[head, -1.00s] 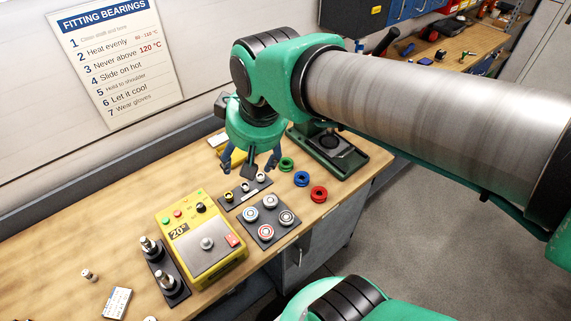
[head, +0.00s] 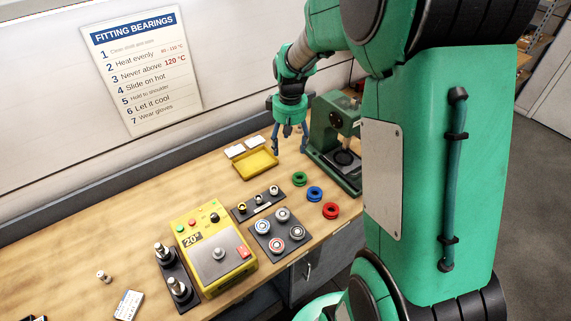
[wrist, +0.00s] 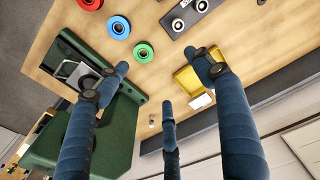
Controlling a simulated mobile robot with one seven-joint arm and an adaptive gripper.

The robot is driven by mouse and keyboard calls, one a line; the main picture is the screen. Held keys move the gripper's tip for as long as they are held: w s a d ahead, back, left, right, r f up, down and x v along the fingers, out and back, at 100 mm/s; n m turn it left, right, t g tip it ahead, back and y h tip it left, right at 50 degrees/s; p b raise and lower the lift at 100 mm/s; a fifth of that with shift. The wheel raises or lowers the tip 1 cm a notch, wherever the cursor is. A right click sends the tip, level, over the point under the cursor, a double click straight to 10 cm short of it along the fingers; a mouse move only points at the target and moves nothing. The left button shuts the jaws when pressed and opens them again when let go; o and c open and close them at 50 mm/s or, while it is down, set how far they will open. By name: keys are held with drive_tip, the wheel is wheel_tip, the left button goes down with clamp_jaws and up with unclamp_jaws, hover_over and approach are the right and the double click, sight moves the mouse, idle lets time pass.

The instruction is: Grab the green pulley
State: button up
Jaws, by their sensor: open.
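The green pulley (head: 299,179) lies on the wooden bench, left of a blue pulley (head: 314,194) and a red pulley (head: 330,210). In the wrist view the green pulley (wrist: 143,52) lies at the upper middle, beyond my fingertips and a little right of the left one. My gripper (head: 289,143) is open and empty, above the bench behind the green pulley, between a yellow tray and a green press. Its blue fingers (wrist: 165,85) stand spread in the wrist view. Nothing covers the green pulley in either view.
The green press (head: 335,135) stands close right of my gripper. The yellow tray (head: 274,154) lies to its left. A small dark rack (head: 242,215), a bearing plate (head: 265,246) and a yellow heater (head: 240,268) stand nearer. Bare bench surrounds the green pulley.

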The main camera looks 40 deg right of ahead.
drive_tip(key=g, duration=0.1)
hover_over(300, 178)
wheel_tip(300, 178, down, 8)
drive_tip(key=f, duration=0.1)
drive_tip(key=shift+w+r+p, duration=0.1)
drive_tip(key=shift+r+p, duration=0.2)
drive_tip(key=shift+f, duration=0.15)
drive_tip(key=shift+f+b, duration=0.45)
drive_tip(key=shift+f, duration=3.7)
drive_tip(key=shift+f, duration=0.1)
drive_tip(key=shift+f+b, duration=0.35)
drive_tip(key=shift+f, duration=2.15)
drive_tip(key=c, duration=1.4)
